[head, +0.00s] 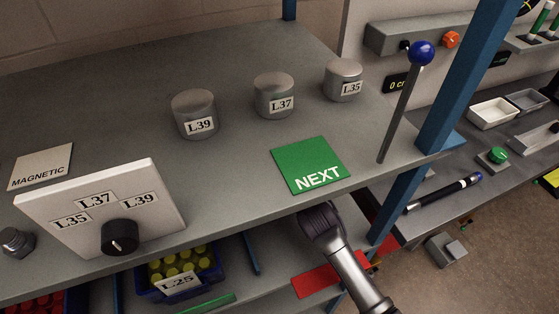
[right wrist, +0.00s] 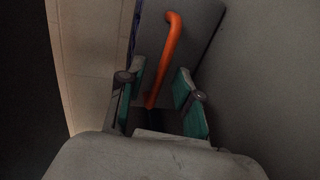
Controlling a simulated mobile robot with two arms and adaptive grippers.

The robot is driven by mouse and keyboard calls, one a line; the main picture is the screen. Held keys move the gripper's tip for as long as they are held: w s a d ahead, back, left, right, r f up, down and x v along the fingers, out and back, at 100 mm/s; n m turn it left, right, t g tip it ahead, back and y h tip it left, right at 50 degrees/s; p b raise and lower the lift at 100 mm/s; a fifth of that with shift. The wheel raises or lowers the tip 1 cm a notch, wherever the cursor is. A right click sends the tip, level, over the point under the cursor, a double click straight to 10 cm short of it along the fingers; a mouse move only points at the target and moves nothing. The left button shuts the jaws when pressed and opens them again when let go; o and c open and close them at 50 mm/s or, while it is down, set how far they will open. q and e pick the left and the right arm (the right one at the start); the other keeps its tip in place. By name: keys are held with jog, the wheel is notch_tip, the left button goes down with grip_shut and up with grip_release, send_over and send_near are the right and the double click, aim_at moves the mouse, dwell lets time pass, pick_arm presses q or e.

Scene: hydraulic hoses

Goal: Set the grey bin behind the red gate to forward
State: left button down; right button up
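In the head view a flat red piece (head: 317,282) lies low below the shelf edge; I cannot tell if it is the red gate. A light tray (head: 492,115) and a grey tray (head: 524,99) stand on the right bench; I cannot tell if either is the grey bin. My right gripper (right wrist: 160,97) shows in the right wrist view with its green-padded fingers apart. An orange curved handle (right wrist: 172,45) on a dark grey panel is ahead of it, its lower end lined up between the fingers; contact is unclear. My left gripper is out of view.
The upper shelf (head: 100,110) holds cylinders labelled L39 (head: 194,105), L37 (head: 273,92) and L35 (head: 343,75), a green NEXT plate (head: 310,162) and a selector panel (head: 160,190) with a black knob. A blue-knobbed lever (head: 402,110) and blue post (head: 455,90) stand right.

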jog(key=shift+w+a+f, duration=0.15)
jog(key=shift+w+a, duration=0.1)
jog(key=shift+w, duration=0.35)
grip_shut()
